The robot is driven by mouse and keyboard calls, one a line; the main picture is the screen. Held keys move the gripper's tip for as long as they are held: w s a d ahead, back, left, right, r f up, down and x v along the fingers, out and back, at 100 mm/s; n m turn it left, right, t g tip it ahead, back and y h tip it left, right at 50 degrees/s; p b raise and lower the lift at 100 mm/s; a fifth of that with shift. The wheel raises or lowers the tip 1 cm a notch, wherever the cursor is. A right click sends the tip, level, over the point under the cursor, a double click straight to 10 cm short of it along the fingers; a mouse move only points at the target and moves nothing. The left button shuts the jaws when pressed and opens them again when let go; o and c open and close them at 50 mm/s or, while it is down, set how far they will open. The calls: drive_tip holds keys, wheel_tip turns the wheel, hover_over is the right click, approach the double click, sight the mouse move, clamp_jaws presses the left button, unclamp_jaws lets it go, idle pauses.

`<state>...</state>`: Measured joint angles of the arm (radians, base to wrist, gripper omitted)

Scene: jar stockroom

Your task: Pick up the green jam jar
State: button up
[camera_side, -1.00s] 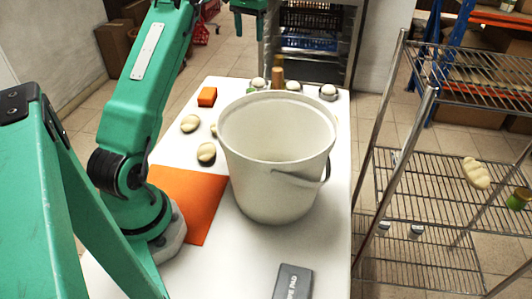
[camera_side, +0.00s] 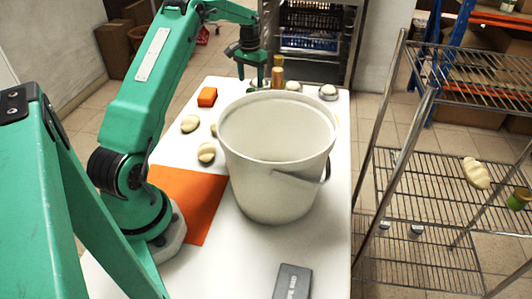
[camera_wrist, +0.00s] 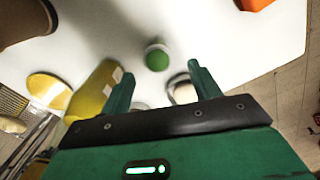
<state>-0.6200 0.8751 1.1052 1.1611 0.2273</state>
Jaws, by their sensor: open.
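The green jam jar (camera_wrist: 157,57) shows in the wrist view as a small round green top with a pale rim, on the white table. It lies just beyond and roughly between the two fingertips. My gripper (camera_wrist: 160,77) is open, with nothing between its fingers. In the side view my gripper (camera_side: 254,77) is low over the far end of the table, behind the bucket. There the jar cannot be told apart from my green fingers and the bucket rim.
A large white bucket (camera_side: 275,180) stands mid-table, nearer the side camera. A brown bottle (camera_side: 277,72) and white-topped items (camera_side: 328,92) are right of my gripper. An orange block (camera_side: 207,97) and pale lumps (camera_side: 190,123) lie to the left. A wire rack (camera_side: 440,190) stands at right.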

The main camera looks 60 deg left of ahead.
sight(251, 90)
drive_tip(key=shift+s+d+f, duration=0.1)
drive_tip(key=shift+f, duration=1.35)
drive_tip(key=shift+s+d+f, duration=0.1)
drive_tip(key=shift+f, duration=1.35)
drive_tip(key=shift+c, duration=0.4)
drive_tip(key=c, duration=1)
